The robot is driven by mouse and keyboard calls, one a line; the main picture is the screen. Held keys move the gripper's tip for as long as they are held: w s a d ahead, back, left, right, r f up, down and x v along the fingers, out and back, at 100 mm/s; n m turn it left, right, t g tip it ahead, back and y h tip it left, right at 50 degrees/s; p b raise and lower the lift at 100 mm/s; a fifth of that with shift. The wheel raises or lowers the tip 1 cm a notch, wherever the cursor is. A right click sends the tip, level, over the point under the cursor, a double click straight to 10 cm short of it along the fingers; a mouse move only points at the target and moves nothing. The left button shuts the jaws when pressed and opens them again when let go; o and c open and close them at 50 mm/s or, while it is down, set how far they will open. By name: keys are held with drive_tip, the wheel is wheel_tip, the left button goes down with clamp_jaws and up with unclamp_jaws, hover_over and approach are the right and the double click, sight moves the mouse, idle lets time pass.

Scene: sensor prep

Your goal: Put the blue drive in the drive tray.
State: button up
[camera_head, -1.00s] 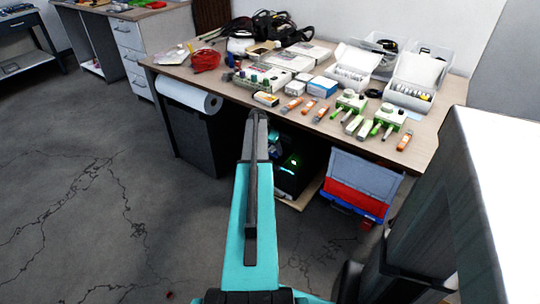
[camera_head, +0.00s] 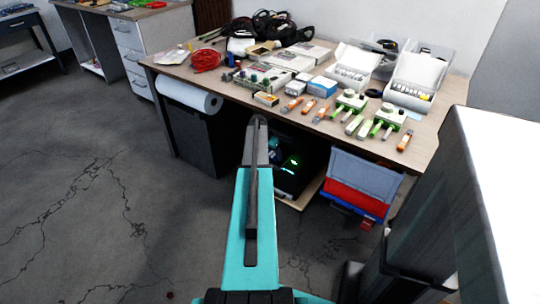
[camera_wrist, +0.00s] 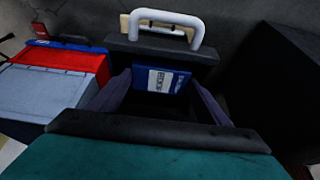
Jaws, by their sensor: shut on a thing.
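The blue drive (camera_wrist: 163,80), with a white label, is between the two dark fingers of my gripper (camera_wrist: 160,92) in the wrist view. The gripper is shut on it. Just beyond the drive is a black box-like part (camera_wrist: 190,59) with a pale looped handle (camera_wrist: 168,17). I cannot tell whether this is the drive tray, or whether the drive touches it. In the head view my arm points at the front of the workbench (camera_head: 228,103), and its links hide the gripper and the drive.
A dark case with a green light (camera_head: 291,163) stands under the workbench. Boxes, green devices and orange tools crowd the benchtop. Open cracked floor lies left.

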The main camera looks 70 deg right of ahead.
drive_tip(key=shift+f, duration=0.15)
drive_tip(key=o, duration=0.8)
drive_tip(key=shift+o, duration=0.2)
drive_tip(key=v, duration=1.2)
drive_tip(key=shift+a, duration=0.1)
